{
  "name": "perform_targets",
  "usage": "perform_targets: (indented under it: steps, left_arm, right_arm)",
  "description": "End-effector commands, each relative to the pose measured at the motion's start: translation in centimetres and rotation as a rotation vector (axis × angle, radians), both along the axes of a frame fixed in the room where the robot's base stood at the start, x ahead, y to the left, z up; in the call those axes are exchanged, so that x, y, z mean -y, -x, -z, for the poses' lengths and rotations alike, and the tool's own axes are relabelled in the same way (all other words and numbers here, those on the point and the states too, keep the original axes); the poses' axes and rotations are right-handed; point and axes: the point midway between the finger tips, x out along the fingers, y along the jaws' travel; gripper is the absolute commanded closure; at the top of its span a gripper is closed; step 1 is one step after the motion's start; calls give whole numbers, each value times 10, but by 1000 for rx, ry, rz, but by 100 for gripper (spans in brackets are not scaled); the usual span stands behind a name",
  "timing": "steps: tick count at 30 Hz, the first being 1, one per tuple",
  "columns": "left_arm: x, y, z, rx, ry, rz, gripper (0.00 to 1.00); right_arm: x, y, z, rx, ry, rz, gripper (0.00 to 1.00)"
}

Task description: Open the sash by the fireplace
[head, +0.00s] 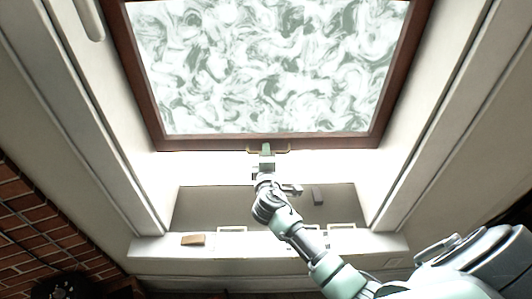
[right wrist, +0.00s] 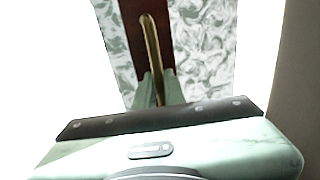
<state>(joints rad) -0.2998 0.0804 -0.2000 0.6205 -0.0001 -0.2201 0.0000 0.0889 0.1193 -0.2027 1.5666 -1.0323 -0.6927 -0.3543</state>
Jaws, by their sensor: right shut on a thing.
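The sash (head: 270,65) has a dark brown frame around swirled, frosted glass and fills the upper middle of the head view. A brass handle (head: 284,150) sits on its bottom rail; it also shows in the right wrist view as a gold bar (right wrist: 152,55). My right gripper (head: 266,150) is shut on the handle, and its fingers (right wrist: 158,88) close around the bar, hiding part of it. A bright white band lies below the bottom rail. My left gripper is not in view.
Pale jambs (head: 88,110) flank the sash left and right. A pale sill ledge (head: 150,248) below carries a small tan block (head: 193,239). A dark block (head: 318,194) lies behind my right arm on a grey-brown surface (head: 200,207). Red brick (head: 25,225) is at lower left.

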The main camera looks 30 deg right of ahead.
Motion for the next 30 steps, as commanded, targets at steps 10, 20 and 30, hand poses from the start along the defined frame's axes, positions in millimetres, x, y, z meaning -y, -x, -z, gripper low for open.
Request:
perform_targets:
  steps: [10,20,30]
  left_arm:
    - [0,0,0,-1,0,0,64]
    - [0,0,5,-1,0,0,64]
    - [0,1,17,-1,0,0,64]
  right_arm:
    - [1,-1,-2,5,1,0,81]
    - [-7,13,-2,3,-2,-1,81]
    - [-28,59,-13,4,-1,-1,81]
